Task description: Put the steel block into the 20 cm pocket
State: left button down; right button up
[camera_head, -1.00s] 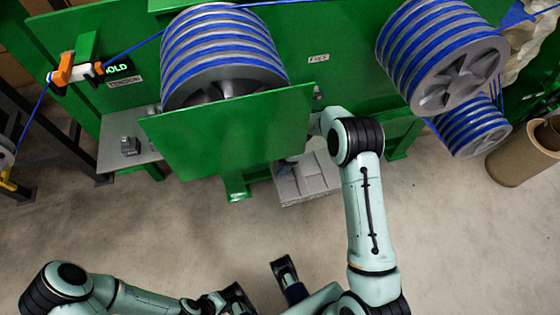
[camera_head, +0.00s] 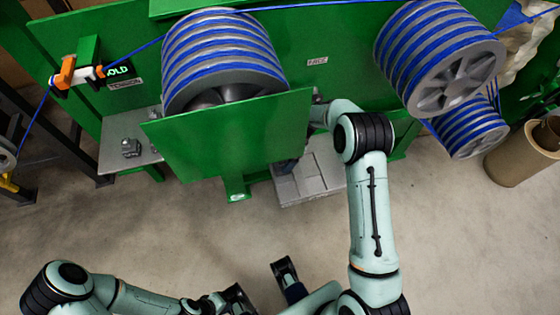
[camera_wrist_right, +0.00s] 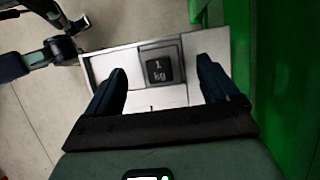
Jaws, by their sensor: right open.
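A square block (camera_wrist_right: 161,68) with a dark top marked "1 kg" sits in a grey tray (camera_wrist_right: 103,68) in the right wrist view; I take it as the steel block. My right gripper (camera_wrist_right: 161,82) is open. Its two dark fingers stand apart on either side of the block, nearer the camera; contact is not visible. In the head view the tray (camera_head: 308,190) shows under my right arm, and the green panel partly hides the right gripper. My left gripper (camera_head: 236,297) is low at the bottom edge, away from the tray. No pocket marked 20 cm is readable.
A green upright panel (camera_head: 215,145) stands left of the tray. Blue cable winds on a large drum (camera_head: 222,50) and on a second drum (camera_head: 440,55). A grey plate (camera_head: 115,155) with a small metal piece (camera_head: 131,148) lies at left. The floor in front is clear.

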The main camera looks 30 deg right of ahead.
jog(key=v, duration=0.8)
jog(key=shift+p, duration=0.45)
jog(key=shift+s, duration=0.1)
